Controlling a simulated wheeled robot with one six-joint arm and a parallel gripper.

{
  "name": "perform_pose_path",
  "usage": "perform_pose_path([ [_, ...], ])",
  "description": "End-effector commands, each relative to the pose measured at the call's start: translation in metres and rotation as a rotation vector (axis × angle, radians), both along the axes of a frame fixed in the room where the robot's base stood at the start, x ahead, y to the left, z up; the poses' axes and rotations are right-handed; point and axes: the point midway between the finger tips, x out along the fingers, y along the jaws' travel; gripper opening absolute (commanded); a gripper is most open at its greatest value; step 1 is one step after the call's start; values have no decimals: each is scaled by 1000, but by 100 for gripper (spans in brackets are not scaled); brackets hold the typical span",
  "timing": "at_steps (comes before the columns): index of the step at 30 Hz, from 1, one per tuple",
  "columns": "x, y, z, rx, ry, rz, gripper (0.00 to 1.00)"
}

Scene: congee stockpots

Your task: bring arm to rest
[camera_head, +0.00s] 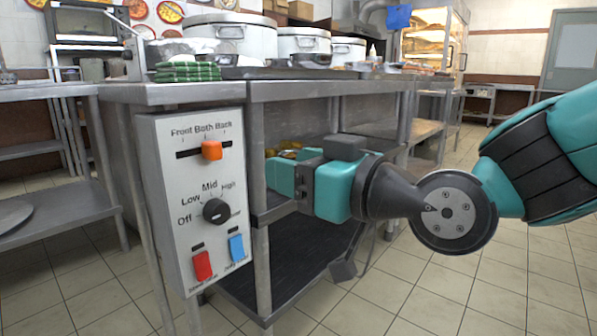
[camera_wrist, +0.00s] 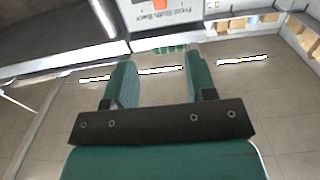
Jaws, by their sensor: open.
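My gripper (camera_head: 284,178) is in front of the steel counter's open shelves, just right of the control panel (camera_head: 200,199). Its teal fingers point left, and the arm reaches in from the right edge. In the wrist view my gripper (camera_wrist: 155,85) shows two teal fingers spread apart with nothing between them. The panel has an orange slider knob (camera_head: 211,150), a black dial (camera_head: 216,211), a red switch (camera_head: 202,265) and a blue switch (camera_head: 236,247). The orange knob also shows at the top of the wrist view (camera_wrist: 146,3).
Large stockpots (camera_head: 216,38) stand on the steel counter (camera_head: 300,90), with folded green cloths (camera_head: 187,72) at its left corner. A dark lower shelf (camera_head: 290,262) lies under the gripper. Tiled floor (camera_head: 440,290) is open at the front right. A lit food cabinet (camera_head: 432,40) stands behind.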

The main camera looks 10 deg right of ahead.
Motion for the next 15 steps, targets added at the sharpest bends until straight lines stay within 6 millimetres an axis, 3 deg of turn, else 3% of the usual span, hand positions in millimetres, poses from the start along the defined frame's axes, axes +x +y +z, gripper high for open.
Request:
perform_pose_path([
  [5,-2,1,4,-22,45,15,51],
  [8,-11,3,7,-82,168,52,51],
  [15,-68,-14,8,-327,668,156,51],
])
